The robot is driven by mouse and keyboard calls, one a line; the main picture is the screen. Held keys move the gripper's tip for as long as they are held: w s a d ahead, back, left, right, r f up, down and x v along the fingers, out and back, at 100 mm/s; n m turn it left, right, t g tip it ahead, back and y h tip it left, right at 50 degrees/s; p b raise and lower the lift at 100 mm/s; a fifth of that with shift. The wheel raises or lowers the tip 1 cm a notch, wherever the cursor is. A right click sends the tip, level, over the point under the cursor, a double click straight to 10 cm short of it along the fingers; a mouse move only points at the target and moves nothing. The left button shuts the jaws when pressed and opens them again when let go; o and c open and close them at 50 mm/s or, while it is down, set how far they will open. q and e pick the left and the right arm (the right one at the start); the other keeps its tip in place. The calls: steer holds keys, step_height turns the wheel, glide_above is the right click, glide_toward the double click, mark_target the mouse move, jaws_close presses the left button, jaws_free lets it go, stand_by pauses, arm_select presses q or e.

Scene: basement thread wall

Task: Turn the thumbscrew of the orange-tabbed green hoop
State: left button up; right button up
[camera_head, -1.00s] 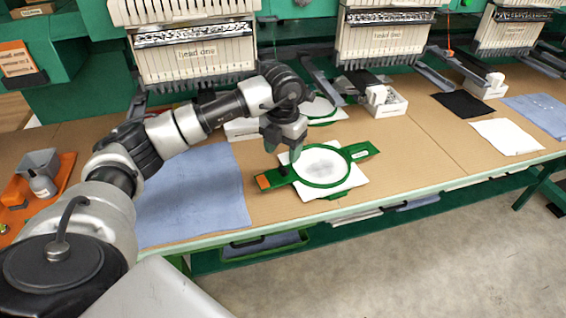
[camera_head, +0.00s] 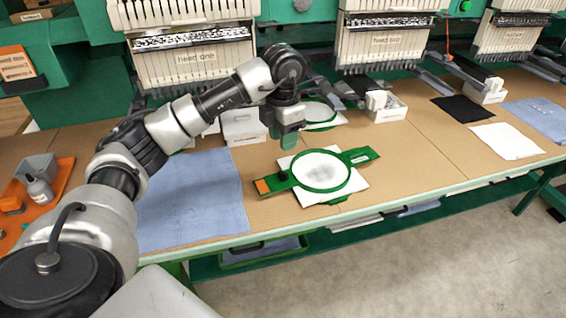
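The green hoop (camera_head: 349,182) lies on the brown table with white cloth (camera_head: 320,167) stretched in it. Its orange tab (camera_head: 262,186) is on the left arm of the hoop, and a pale label is on the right arm. A small dark part (camera_head: 284,176), perhaps the thumbscrew, sits where the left arm meets the ring; its detail is too small to read. My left gripper (camera_head: 282,134) points down above and behind the hoop's left side, apart from it. It appears empty; the gap between its fingers is unclear. My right gripper is out of view.
A second green hoop (camera_head: 333,124) lies behind my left gripper, near white boxes (camera_head: 243,127). Blue cloth (camera_head: 190,195) lies to the left, beside an orange tray (camera_head: 62,178) with a bottle. Embroidery heads (camera_head: 193,62) line the back. Bare table lies right of the hoop.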

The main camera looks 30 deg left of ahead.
mark_target(283, 173)
arm_select(q)
step_height(283, 173, down, 11)
steer(key=m, duration=1.2)
steer(key=shift+w+r+m+b, duration=0.1)
steer(key=shift+m+b, duration=0.25)
steer(key=shift+m, duration=0.05)
steer(key=shift+c, duration=0.4)
jaws_close()
